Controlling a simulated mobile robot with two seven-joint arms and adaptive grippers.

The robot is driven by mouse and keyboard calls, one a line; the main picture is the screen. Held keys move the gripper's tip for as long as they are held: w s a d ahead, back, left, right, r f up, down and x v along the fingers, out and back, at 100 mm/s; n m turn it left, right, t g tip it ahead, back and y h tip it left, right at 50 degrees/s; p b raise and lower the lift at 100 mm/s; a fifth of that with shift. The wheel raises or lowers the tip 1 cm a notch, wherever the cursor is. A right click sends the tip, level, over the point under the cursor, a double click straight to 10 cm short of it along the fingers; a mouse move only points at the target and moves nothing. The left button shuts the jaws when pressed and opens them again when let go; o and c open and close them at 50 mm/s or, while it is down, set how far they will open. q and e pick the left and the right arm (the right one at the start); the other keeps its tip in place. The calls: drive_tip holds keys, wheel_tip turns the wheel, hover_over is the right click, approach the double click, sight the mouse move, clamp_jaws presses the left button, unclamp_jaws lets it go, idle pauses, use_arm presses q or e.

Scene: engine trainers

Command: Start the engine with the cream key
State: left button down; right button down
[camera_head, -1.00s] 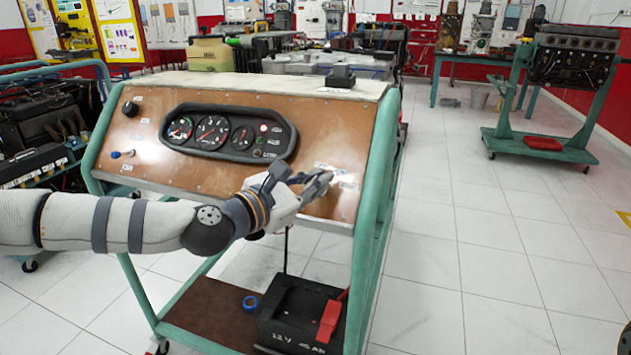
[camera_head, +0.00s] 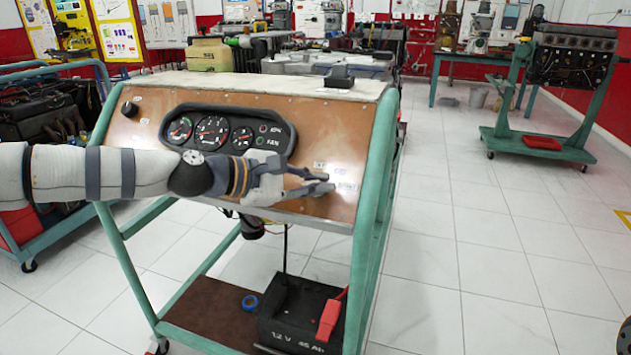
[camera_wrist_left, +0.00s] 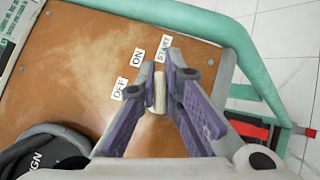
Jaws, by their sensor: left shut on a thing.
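The cream key (camera_wrist_left: 158,92) stands in the brown control panel (camera_wrist_left: 75,80). In the left wrist view its long side points up, roughly at the START label (camera_wrist_left: 163,47). The ON label (camera_wrist_left: 137,57) and OFF label (camera_wrist_left: 120,88) lie to the left of that direction. My left gripper (camera_head: 328,183) is at the lower right of the panel. In the left wrist view its purple fingers (camera_wrist_left: 160,88) are shut on the key, one on each side. The key is hidden by the fingers in the head view. My right gripper is not in view.
A gauge cluster (camera_head: 228,132) with a dim red lamp (camera_head: 263,128) sits on the panel. A green frame (camera_head: 377,190) carries the panel. A black battery (camera_head: 297,312) with a red clamp (camera_head: 329,320) stands on the lower shelf.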

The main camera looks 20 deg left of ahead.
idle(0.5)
use_arm(q)
drive_tip(key=c, duration=1.7)
unclamp_jaws()
drive_tip(key=v, duration=1.2)
